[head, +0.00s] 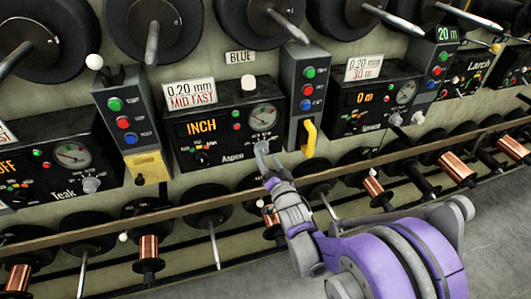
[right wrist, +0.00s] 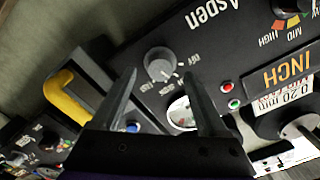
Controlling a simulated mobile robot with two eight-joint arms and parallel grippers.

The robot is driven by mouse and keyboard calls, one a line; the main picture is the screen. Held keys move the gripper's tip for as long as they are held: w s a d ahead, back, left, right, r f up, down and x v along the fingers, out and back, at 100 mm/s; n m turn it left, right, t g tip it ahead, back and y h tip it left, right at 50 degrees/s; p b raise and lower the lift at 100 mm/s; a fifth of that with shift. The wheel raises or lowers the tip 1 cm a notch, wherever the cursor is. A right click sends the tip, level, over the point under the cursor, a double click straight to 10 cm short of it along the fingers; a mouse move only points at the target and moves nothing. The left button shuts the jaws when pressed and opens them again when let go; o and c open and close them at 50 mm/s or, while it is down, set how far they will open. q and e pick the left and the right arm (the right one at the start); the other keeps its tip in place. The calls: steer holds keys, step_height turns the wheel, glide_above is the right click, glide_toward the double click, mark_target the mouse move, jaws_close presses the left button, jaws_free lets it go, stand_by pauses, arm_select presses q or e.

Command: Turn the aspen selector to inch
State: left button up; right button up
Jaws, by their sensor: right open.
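The Aspen panel (head: 222,140) is a black box whose orange display (head: 202,126) reads INCH; the display also shows in the right wrist view (right wrist: 288,69). Its grey selector knob (right wrist: 160,66) has small labels around it. The knob's pointer is hard to make out. In the right wrist view my open fingers (right wrist: 160,76) stand apart on either side of the knob, with no clear contact. My left gripper is not in view.
A yellow handle (head: 309,138) hangs right beside my right gripper, under a button box (head: 306,88). Aspen's round gauge (head: 262,117) is just above the knob. The Teak panel (head: 62,160) is on the left. A rail with copper spools (head: 148,249) runs below.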

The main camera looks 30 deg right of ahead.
steer(key=v, duration=0.8)
